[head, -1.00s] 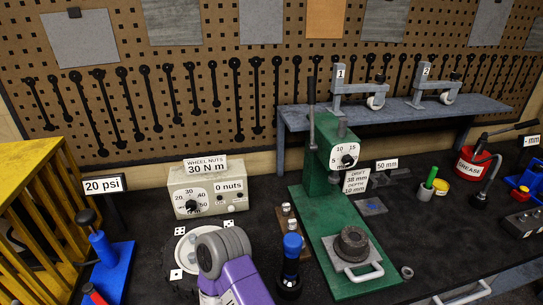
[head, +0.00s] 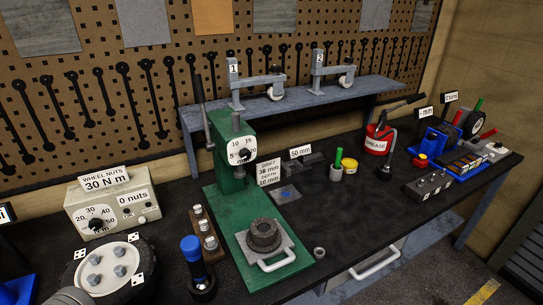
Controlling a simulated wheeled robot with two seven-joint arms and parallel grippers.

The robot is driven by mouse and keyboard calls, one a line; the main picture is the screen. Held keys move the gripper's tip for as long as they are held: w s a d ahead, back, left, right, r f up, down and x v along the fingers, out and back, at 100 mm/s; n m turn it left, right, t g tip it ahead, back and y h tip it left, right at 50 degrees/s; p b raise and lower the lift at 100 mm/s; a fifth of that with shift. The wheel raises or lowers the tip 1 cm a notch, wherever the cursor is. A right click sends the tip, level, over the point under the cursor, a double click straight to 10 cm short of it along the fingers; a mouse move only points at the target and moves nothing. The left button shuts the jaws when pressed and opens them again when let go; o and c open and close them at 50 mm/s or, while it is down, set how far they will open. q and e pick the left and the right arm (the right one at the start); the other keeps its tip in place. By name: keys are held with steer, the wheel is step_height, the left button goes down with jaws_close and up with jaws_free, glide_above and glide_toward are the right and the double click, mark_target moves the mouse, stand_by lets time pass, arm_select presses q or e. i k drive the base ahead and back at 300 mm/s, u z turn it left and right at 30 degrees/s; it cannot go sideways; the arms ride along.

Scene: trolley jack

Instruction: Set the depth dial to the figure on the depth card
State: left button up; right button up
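The depth dial (head: 242,151) is a white face with a black knob on the head of the green press (head: 238,207). Its readable figures are 5, 10 and 15 with mm below; the exact pointer setting is too small to tell. The depth card (head: 267,175) stands just right of the press column and reads drift 38 mm, depth 10 mm. A grey round part (head: 264,234) sits on a handled plate on the press base. Neither gripper shows; only a grey piece of my own arm shows at the bottom left, so no gripper is seen at the dial.
A wheel (head: 112,268) and torque box (head: 112,208) stand left of the press. Blue-topped tool (head: 196,265) and drifts (head: 204,232) stand close to its left. A raised shelf (head: 290,100) runs behind. Bench right of the press front is mostly clear.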

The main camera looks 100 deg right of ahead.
mark_target(245, 154)
steer(key=k, duration=0.5)
steer(key=z, duration=0.7)
